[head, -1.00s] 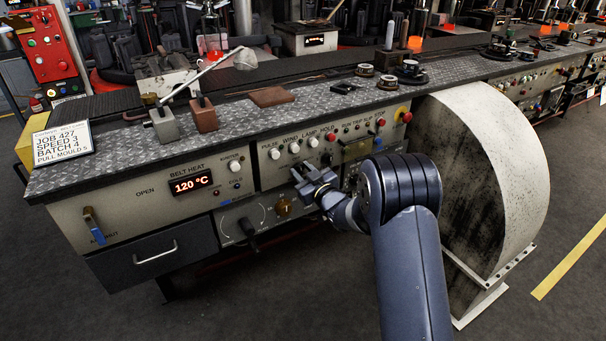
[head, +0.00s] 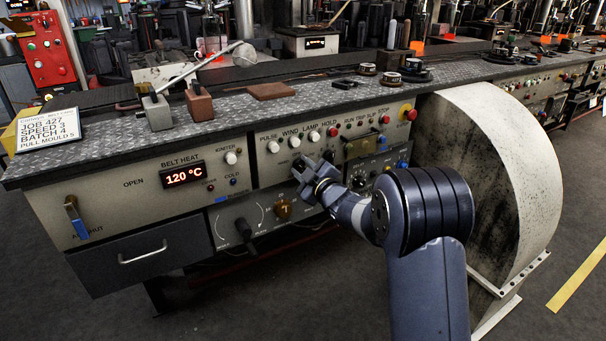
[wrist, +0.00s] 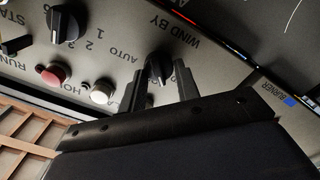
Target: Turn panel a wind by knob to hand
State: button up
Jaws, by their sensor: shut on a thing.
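The wind-by knob (wrist: 161,66) is a small black knob on the pale panel (wrist: 215,70), with the words WIND BY printed beside it and AUTO to its left in the wrist view. My gripper (wrist: 161,80) is shut on this knob, one dark finger on each side of it. The knob's pointer direction is hard to make out between the fingers, and a HAND mark does not show. In the head view my gripper (head: 304,168) is against the panel front, below the row of white buttons, and hides most of the knob.
White WIND button (head: 295,147) and other buttons sit close above my gripper. In the wrist view another black knob (wrist: 64,25), a red button (wrist: 54,76) and a white button (wrist: 103,91) are nearby. A large pale drum housing (head: 490,160) stands right of my arm.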

dwell(0.4)
jog(key=o, duration=1)
jog(key=shift+c, duration=0.2)
jog(key=p+v, duration=0.1)
jog(key=v, duration=0.9)
jog(key=shift+s+d, duration=0.25)
jog(key=shift+s, duration=0.1)
jog(key=b+x, duration=0.1)
jog(key=x, duration=0.9)
jog(key=shift+w+a, duration=0.3)
jog(key=shift+w, duration=0.05)
